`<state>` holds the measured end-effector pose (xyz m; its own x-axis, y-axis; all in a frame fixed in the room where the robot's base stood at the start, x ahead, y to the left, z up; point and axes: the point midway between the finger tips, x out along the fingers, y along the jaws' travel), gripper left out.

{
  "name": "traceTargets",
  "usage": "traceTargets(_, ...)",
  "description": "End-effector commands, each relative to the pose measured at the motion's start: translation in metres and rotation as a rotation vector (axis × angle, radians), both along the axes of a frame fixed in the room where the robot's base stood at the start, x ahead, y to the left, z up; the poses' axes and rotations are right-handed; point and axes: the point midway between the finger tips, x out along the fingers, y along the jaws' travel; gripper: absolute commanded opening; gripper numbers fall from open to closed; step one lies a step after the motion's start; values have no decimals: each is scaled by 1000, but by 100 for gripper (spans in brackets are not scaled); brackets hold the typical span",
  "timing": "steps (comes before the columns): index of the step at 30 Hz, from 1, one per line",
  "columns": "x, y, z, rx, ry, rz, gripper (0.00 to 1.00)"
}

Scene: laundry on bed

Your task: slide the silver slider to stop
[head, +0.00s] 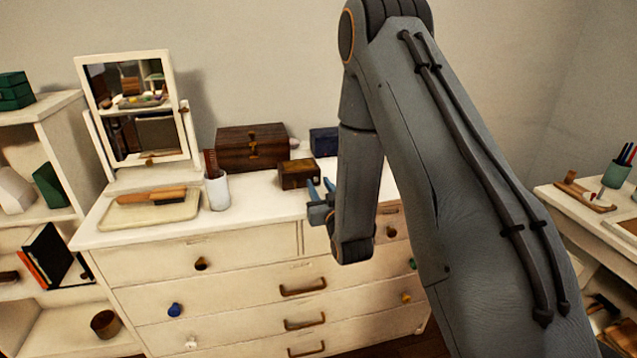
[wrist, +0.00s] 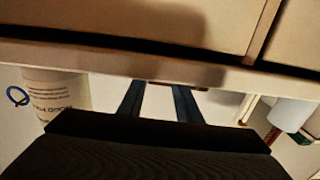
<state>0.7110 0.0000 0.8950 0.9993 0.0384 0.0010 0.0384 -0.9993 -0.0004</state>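I cannot make out a silver slider in either view. My gripper (head: 320,190) is in front of the right part of the white dresser (head: 240,222), near its top edge. Its two blue fingers are apart with nothing visible between them. In the wrist view my gripper (wrist: 158,98) shows the same two fingers, spread, with the pale dresser edge across their tips. My arm hides part of the dresser's right side in the head view.
On the dresser top stand a tilting mirror (head: 138,108), a tray (head: 150,214) with a brush, a white cup (head: 217,190), a wooden chest (head: 252,147), a small brown box (head: 298,174) and a dark blue box (head: 324,141). Shelves stand left, a desk right.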

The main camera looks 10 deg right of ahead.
Motion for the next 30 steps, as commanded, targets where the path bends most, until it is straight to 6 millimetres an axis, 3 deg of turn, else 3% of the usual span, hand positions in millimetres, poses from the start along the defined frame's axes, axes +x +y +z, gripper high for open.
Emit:
traceTargets(5,13,1,1,0,0,0,31)
traceTargets(13,15,0,0,0,1,0,31)
traceTargets(14,15,0,0,0,1,-1,30)
traceTargets(19,15,0,0,0,1,-1,1)
traceTargets(26,15,1,0,0,1,0,0)
traceTargets(30,15,11,-1,0,1,1,0)
